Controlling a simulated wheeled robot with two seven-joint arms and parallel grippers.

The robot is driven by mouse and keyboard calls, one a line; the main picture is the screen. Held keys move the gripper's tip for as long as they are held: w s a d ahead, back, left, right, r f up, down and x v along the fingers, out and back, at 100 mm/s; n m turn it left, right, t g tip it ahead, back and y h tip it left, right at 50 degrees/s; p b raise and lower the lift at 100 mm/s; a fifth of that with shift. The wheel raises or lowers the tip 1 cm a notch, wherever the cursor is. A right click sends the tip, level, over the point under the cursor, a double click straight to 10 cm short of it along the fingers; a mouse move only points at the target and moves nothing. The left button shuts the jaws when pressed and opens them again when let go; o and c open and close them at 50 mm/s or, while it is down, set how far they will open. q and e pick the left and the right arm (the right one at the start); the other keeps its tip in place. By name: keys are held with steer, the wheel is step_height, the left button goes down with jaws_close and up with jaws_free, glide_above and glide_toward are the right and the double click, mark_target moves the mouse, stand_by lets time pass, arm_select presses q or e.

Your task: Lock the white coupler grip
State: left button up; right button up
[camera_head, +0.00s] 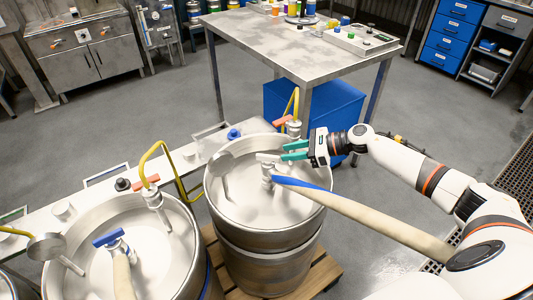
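The white coupler grip (267,157) is a short pale bar on top of the metal coupler (267,173), which stands on the right-hand keg (236,199). The bar points roughly sideways. My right gripper (287,151) reaches in from the right. Its two teal fingers point left with a gap between them, and their tips are close to the right end of the white grip. I cannot tell whether they touch it. I see nothing clearly held between them. My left gripper is out of view.
A tan hose (380,224) with a blue sleeve (297,182) runs from the coupler under my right arm. The left keg (166,270) has a blue-handled coupler (108,237). Yellow hoses with red handles (145,182) rise nearby. A metal table (275,45) stands behind.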

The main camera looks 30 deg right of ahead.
mark_target(268, 155)
steer(key=x, duration=0.7)
steer(key=shift+w+a+p, duration=0.15)
steer(key=shift+a+p, duration=0.05)
steer(key=shift+p, duration=0.15)
jaws_close()
